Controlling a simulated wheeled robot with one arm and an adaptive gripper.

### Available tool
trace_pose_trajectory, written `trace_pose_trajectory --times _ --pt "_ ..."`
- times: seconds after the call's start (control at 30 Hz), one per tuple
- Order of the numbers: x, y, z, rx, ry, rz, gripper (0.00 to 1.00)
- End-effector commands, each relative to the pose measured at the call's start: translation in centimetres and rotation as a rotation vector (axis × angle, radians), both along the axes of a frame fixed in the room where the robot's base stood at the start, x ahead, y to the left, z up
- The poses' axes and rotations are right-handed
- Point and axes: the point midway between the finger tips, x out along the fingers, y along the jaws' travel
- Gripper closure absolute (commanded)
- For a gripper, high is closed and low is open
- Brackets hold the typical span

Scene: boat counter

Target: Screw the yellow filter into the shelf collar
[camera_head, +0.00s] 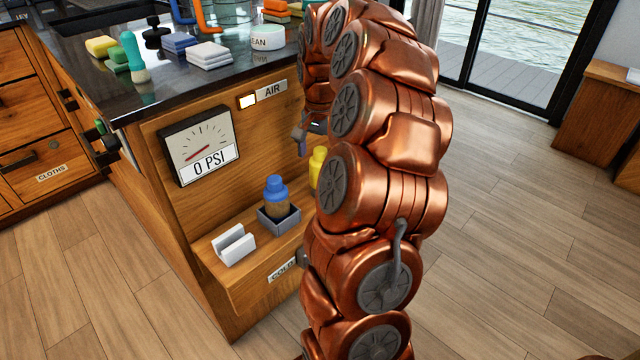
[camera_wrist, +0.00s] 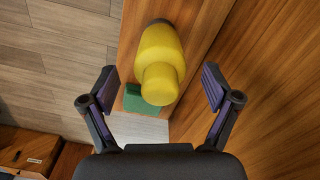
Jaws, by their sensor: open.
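The yellow filter (camera_wrist: 160,60) stands on the wooden shelf (camera_wrist: 133,40), seen from above in the wrist view, between my open fingers. In the head view the yellow filter (camera_head: 318,166) is partly hidden behind my copper arm. My gripper (camera_wrist: 214,92) is open and empty, its fingers apart on either side of the filter, not seen touching it. In the head view my gripper (camera_head: 300,135) is small, above the shelf (camera_head: 215,250), mostly behind the arm. A blue-capped bottle (camera_head: 276,195) sits in a grey square holder (camera_head: 279,222). I cannot make out the collar for certain.
A white slotted holder (camera_head: 232,246) stands at the shelf's left end. A green block (camera_wrist: 135,98) lies beside the filter. A gauge reading 0 PSI (camera_head: 203,145) and a lit AIR switch (camera_head: 247,101) are on the panel.

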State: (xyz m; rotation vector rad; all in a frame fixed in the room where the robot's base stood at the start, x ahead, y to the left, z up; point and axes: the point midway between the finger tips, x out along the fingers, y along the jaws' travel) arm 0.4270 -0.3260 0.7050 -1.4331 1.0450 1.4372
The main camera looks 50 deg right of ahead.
Motion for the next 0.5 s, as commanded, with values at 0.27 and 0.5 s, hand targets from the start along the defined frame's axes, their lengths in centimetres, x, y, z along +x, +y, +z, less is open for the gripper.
trace_pose_trajectory --times 0.27,0.5 --pt "0.02 -0.04 0.03 -0.002 -0.002 0.042 0.12" --pt "0.04 -0.04 0.32 -0.001 -0.002 0.147 0.12"
